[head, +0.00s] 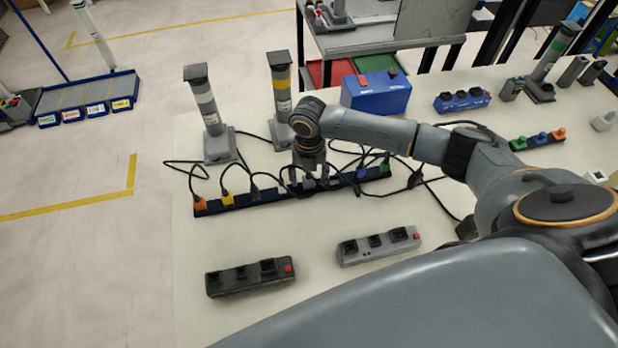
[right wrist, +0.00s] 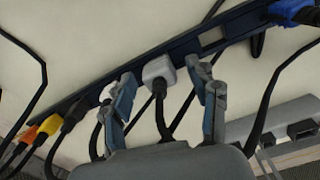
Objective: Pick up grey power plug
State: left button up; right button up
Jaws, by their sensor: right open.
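A long dark blue power strip (head: 241,203) lies on the table with several coloured plugs and black cables along it. My right gripper (head: 308,172) points down over the middle of the strip. In the right wrist view, a light grey plug (right wrist: 158,67) sits in the strip with a black cable. The right gripper (right wrist: 168,92) is open, with one finger on each side of this plug. In the head view, my gripper and cables hide most of this area. My left gripper is not in view.
An orange plug (head: 200,202) and a yellow plug (head: 227,197) are at the strip's left end. A black strip (head: 248,278) and a grey strip (head: 378,246) lie in front. Two posts (head: 207,110) and a blue box (head: 376,94) stand behind. Loose cables loop around the gripper.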

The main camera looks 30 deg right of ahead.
jog(key=shift+f, duration=0.5)
jog(key=shift+c, duration=0.3)
jog(key=c, duration=1.2)
jog(key=shift+r, duration=0.1)
